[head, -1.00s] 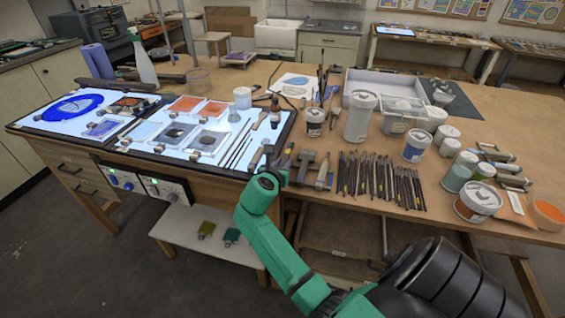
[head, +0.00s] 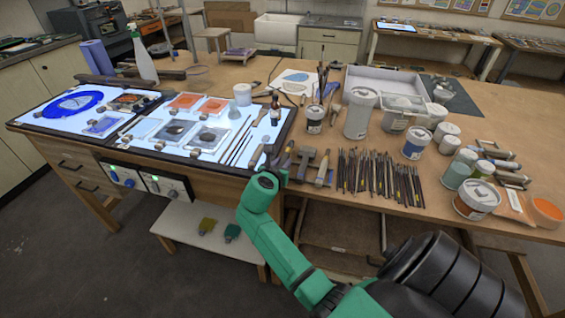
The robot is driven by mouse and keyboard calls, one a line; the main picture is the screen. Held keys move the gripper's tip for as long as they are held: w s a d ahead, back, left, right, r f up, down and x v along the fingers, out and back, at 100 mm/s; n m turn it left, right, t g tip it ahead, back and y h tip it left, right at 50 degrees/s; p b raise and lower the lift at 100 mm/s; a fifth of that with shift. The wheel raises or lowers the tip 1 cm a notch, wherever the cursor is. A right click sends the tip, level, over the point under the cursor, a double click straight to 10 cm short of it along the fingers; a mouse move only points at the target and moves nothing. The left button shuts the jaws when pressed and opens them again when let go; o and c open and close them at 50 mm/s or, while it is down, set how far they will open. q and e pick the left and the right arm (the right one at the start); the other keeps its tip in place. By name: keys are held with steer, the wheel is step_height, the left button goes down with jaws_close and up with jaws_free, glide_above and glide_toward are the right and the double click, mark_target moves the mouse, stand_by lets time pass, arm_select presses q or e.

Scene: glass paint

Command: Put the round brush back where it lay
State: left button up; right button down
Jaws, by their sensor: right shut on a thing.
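My right gripper (head: 275,162) is at the front right edge of the light table, partly hidden behind my green wrist. It is shut on a slim thing, taken to be the round brush, which is hardly visible at this size. Several thin brushes (head: 238,146) lie slanted side by side on the lit surface, just left of the gripper. A flat brush (head: 260,117) lies behind them. Many dark-handled tools (head: 380,177) lie in a row on the wooden bench to the right. My left gripper is not in view.
The light table (head: 143,150) also carries glass pieces and orange panels (head: 185,102). Paint jars (head: 414,143) crowd the bench farther right.

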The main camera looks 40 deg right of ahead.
steer(key=shift+f, duration=0.2)
steer(key=c, duration=0.6)
jaws_free()
steer(key=shift+a, duration=0.1)
steer(key=shift+s+a+r, duration=0.1)
steer(key=shift+s+a, duration=0.15)
steer(key=shift+a, duration=0.1)
steer(key=b+v, duration=0.1)
steer(key=v, duration=1.2)
steer(key=shift+s+r, duration=0.2)
steer(key=shift+s, duration=0.05)
